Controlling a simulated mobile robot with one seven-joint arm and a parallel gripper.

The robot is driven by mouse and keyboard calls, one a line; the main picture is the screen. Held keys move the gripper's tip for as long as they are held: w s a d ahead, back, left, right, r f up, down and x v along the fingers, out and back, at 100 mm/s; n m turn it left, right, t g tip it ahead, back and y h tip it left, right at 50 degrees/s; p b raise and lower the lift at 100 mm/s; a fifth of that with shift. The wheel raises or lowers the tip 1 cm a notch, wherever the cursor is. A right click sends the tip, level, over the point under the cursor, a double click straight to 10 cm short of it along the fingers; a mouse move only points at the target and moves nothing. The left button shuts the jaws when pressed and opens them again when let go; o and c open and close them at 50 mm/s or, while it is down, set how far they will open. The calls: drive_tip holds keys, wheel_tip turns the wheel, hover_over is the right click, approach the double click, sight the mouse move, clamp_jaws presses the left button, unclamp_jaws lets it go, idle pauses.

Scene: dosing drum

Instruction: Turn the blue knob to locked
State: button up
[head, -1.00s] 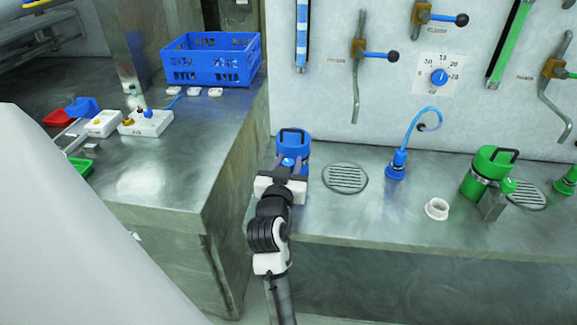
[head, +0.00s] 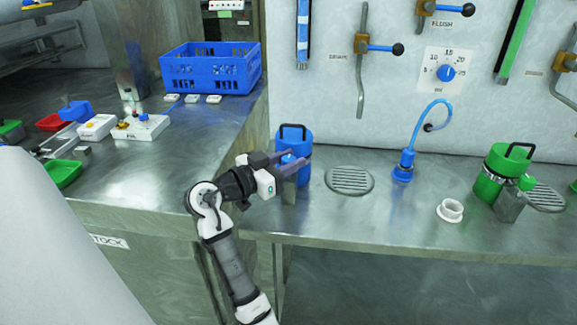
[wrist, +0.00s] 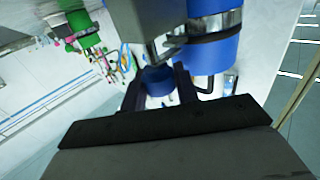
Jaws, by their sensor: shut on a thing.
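The blue drum (head: 299,142), with a black handle on top, stands upright near the left end of the back counter. A small blue knob (wrist: 157,80) sits on the drum's side, by a grey metal block. My gripper (head: 291,161) is at the drum's front left, and its two fingers are shut on the blue knob. The wrist view shows the knob between the fingers (wrist: 158,92). Any locked mark is too small or hidden to read.
A floor-like grate (head: 349,181), a blue spout (head: 403,168) with a hose, a white ring (head: 450,210) and a green drum (head: 501,172) stand to the right. A blue crate (head: 211,70) is on the left counter.

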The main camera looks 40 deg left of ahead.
drive_tip(key=shift+h, duration=0.3)
drive_tip(key=o, duration=0.7)
drive_tip(key=shift+c, duration=0.2)
drive_tip(key=b+v, duration=0.3)
drive_tip(key=v, duration=1)
drive_tip(key=shift+s, duration=0.35)
drive_tip(key=shift+a, duration=0.1)
